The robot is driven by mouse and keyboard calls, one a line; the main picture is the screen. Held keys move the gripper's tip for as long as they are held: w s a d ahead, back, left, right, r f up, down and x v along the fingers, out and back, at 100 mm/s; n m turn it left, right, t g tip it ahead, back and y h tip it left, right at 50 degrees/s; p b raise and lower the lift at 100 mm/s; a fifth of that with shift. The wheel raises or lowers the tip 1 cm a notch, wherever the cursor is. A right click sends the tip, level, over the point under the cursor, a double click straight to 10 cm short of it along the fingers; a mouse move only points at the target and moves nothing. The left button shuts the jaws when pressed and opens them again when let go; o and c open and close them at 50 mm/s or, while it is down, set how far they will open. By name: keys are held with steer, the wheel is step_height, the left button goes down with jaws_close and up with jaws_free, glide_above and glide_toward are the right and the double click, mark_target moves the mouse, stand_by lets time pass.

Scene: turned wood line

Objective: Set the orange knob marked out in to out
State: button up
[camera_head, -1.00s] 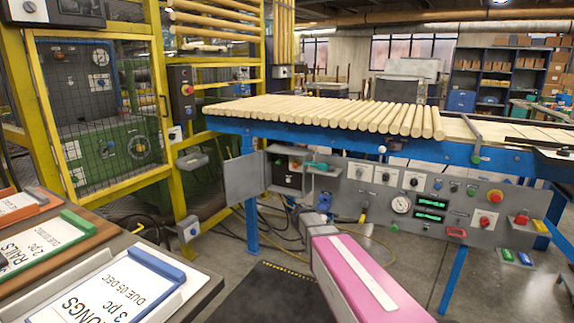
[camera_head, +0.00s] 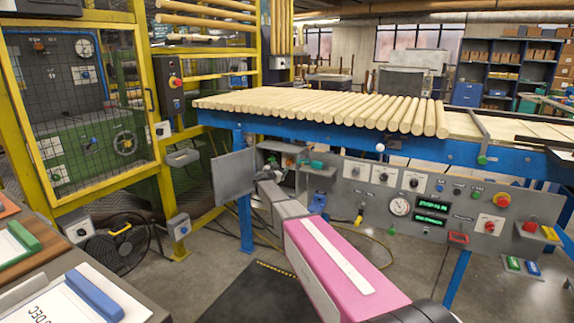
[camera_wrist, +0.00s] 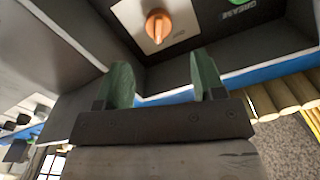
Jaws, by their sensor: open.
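In the wrist view, an orange knob (camera_wrist: 157,27) sits on a pale plate on a dark panel, at the top middle. The text beside it is too blurred to read fully. My gripper (camera_wrist: 158,80) is open, its two green fingers apart and empty, with the knob beyond and between their tips. The fingers do not touch the knob. In the head view, my pink arm reaches to the open grey box (camera_head: 283,152) left of the control panel. My gripper cannot be made out there, and the orange knob shows only as a tiny patch at most.
The box's open door (camera_head: 234,178) stands at its left. A teal handle (camera_head: 311,163) and a grey shelf lie just right of the box. The control panel (camera_head: 450,205) carries several dials and buttons. Wooden rods (camera_head: 330,108) lie on the blue-framed table above. Box walls flank my gripper closely.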

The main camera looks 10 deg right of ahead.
mark_target(287, 163)
steer(key=x, duration=0.8)
steer(key=shift+w+d, duration=0.2)
steer(key=shift+c, duration=0.3)
steer(key=c, duration=0.9)
